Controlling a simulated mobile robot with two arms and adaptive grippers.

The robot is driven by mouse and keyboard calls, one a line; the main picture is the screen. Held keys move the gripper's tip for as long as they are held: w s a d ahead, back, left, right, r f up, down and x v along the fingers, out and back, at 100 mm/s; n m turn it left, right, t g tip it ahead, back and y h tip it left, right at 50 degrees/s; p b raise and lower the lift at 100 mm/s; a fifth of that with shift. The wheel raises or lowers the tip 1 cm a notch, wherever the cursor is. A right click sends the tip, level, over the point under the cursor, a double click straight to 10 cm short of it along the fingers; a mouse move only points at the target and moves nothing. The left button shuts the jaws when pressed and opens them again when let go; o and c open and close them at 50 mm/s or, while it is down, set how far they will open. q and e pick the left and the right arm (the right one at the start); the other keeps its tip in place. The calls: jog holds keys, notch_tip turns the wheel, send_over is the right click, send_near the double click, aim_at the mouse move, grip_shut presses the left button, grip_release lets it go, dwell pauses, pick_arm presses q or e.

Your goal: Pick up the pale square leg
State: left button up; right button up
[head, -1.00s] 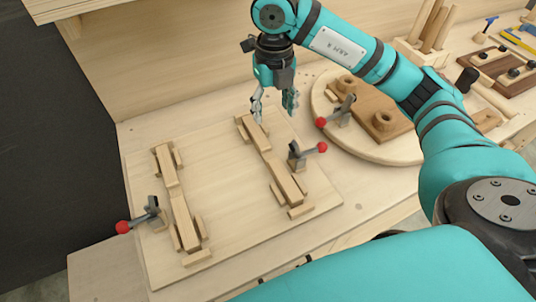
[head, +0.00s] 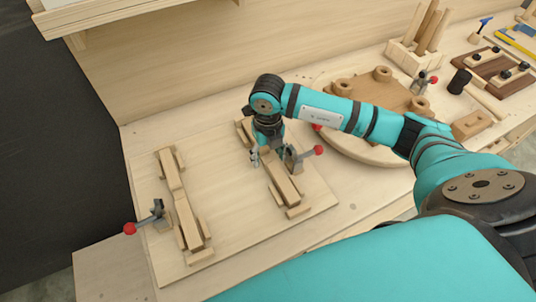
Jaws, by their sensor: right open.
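Two pale square-section wooden legs lie in block cradles on a flat jig board (head: 225,190). One leg (head: 284,182) lies on the right side of the board, the other (head: 188,222) on the left side. My right gripper (head: 270,158) points down over the middle of the right-hand leg, with its fingers apart. The gripper and wrist hide part of that leg, and I cannot tell whether the fingers touch it. My left gripper is not in view.
Red-knobbed toggle clamps stand beside the right-hand leg (head: 293,158) and at the board's left edge (head: 157,215). A round board (head: 345,140) with wooden parts lies behind my right arm. A leg rack (head: 408,58) stands at the back. The board between the legs is clear.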

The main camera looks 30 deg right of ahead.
jog(key=shift+f, duration=0.45)
jog(key=shift+c, duration=0.3)
grip_shut()
jog(key=shift+r, duration=0.1)
